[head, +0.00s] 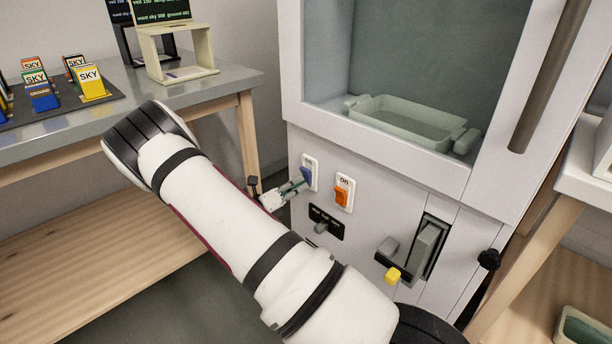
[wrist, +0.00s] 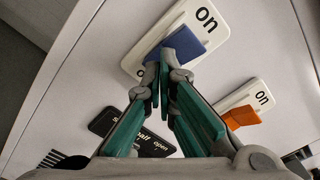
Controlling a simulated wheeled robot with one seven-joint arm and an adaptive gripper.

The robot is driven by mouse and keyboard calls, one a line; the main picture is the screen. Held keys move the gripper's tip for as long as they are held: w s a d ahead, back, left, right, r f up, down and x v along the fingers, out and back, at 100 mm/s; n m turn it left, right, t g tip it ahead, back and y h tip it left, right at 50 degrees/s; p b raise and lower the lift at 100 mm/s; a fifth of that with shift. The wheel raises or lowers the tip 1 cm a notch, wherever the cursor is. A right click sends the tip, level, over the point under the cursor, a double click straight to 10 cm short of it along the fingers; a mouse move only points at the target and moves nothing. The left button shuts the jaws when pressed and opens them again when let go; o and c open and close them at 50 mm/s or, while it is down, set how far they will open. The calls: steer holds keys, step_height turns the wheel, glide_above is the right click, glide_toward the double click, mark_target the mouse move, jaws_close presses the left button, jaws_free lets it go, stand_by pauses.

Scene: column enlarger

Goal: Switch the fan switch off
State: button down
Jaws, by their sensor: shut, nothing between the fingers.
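A blue switch (head: 307,177) on a white plate marked "on" sits on the cabinet's front panel, below the hood opening. In the wrist view the blue rocker (wrist: 187,45) sticks out near the "on" end; the plate's other end is partly hidden. An orange switch (head: 342,195) on a similar plate is to its right; it also shows in the wrist view (wrist: 240,117). No readable label tells which one is the fan switch. My gripper (head: 300,185) is shut and empty, its fingertips (wrist: 165,78) right by the blue rocker. I cannot tell whether they touch.
Below the switches is a black "shut half open" plate (head: 326,222) with a grey knob. A pale tray (head: 405,122) lies in the hood. A grey table (head: 215,88) with coloured blocks stands left.

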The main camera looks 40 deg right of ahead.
steer(key=a+p, duration=0.1)
steer(key=a, duration=0.4)
steer(key=shift+s, duration=0.1)
stand_by(0.3)
steer(key=a, duration=1.2)
steer(key=shift+s, duration=0.2)
